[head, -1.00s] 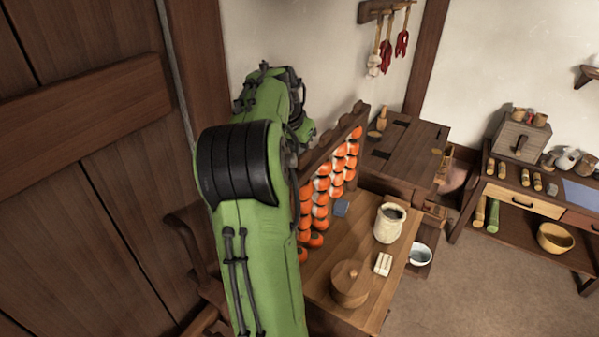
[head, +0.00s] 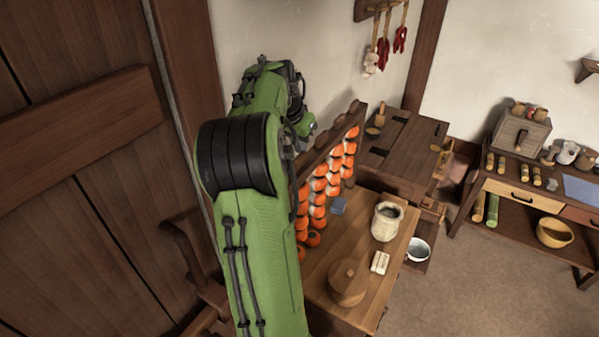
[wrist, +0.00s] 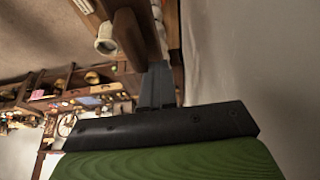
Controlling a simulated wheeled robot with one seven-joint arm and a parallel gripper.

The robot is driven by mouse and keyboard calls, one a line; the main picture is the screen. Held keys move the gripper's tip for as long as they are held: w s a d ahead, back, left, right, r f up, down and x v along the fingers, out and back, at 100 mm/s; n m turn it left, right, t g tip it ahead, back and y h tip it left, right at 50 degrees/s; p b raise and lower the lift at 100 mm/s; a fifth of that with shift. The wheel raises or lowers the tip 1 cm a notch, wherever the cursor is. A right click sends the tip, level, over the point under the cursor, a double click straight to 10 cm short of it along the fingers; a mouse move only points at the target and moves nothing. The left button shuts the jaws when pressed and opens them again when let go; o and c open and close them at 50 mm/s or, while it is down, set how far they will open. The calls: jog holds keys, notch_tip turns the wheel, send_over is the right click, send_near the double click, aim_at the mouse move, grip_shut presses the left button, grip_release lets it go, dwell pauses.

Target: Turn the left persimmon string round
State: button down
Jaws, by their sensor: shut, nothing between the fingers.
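Strings of orange persimmons hang in a row from a dark wooden rack (head: 352,110) at the table's back-left side. The leftmost visible string (head: 302,222) is partly hidden by my green arm in the head view. In the head view my arm reaches up and over to the rack's left, and my gripper's fingers are hidden. In the wrist view my gripper (wrist: 157,80) is shut and empty. Its fingertips are close to a dark wooden beam, and I cannot tell if they touch it. The persimmons cannot be made out clearly there.
A dark chest (head: 405,150) stands behind. The wall (wrist: 240,60) is close on the right in the wrist view.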

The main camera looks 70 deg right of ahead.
jog(key=shift+s+d+r, duration=0.15)
jog(key=shift+s+r, duration=0.15)
jog(key=shift+r, duration=0.3)
jog(key=shift+w+r, duration=0.15)
jog(key=shift+r, duration=0.6)
jog(key=shift+s+a+r, duration=0.2)
jog(key=shift+a+r, duration=0.05)
jog(key=shift+r, duration=0.25)
jog(key=shift+w+r, duration=0.3)
jog(key=shift+r, duration=0.15)
